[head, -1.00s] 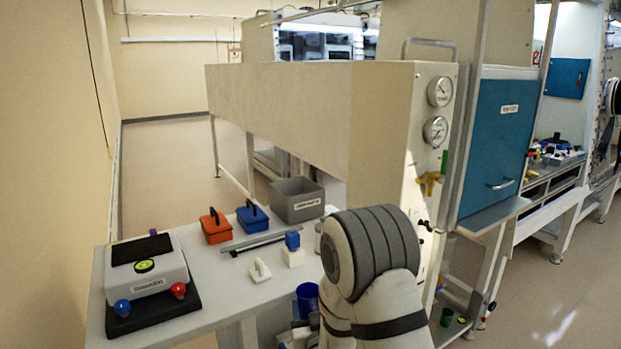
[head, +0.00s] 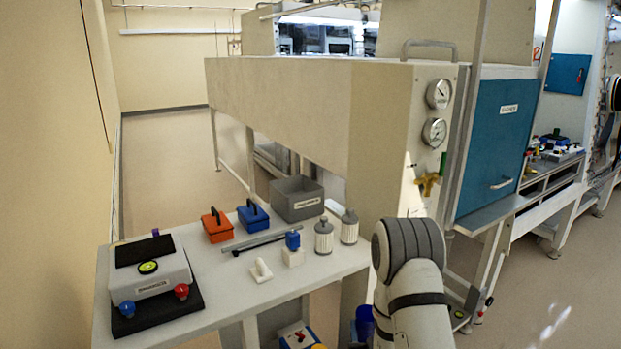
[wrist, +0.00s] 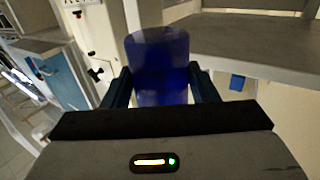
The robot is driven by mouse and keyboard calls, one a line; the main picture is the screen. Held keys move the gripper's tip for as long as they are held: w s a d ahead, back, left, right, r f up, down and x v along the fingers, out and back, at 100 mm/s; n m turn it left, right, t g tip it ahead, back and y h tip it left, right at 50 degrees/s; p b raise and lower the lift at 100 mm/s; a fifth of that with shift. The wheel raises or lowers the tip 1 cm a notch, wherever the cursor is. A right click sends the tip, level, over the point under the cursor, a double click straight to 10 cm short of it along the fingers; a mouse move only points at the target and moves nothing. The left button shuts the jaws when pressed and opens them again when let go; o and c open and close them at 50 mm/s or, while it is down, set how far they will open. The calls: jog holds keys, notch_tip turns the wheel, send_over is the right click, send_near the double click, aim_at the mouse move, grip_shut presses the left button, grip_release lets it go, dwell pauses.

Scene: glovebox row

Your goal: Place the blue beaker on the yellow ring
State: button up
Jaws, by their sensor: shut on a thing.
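The blue beaker (wrist: 160,62) stands between the two fingers of my gripper (wrist: 160,85) in the wrist view, and the fingers are shut on it. It looks translucent and roughly upright. In the head view, part of the beaker (head: 364,322) shows low beside my arm, right of the bench; my arm hides the gripper there. A small yellowish round spot (head: 459,314) shows low to the right of my arm; I cannot tell if it is the yellow ring. No clear yellow ring shows in the wrist view.
The white bench (head: 225,290) holds a balance-like device (head: 150,283), an orange box (head: 217,228), a blue box (head: 253,217), a grey bin (head: 297,199) and two ribbed canisters. The glovebox (head: 385,140) stands behind my arm. Open floor lies at right.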

jog(key=shift+d, duration=0.35)
jog(key=s+a+r+n+y+b, duration=0.1)
jog(key=s+a+r+y+b, duration=0.1)
jog(key=a, duration=0.7)
jog(key=s+a+r+n+g+y+b, duration=0.1)
jog(key=s+a+r+n+y+b, duration=0.1)
jog(key=a+r, duration=0.3)
jog(key=s+a+r+n+y+b, duration=0.1)
jog(key=a+r+y+b, duration=0.1)
jog(key=a, duration=1.2)
notch_tip(320, 180, up, 2)
jog(key=shift+s+r+n+g+y+b, duration=0.2)
jog(key=shift+s+n+g+y+b, duration=0.15)
jog(key=shift+y, duration=0.35)
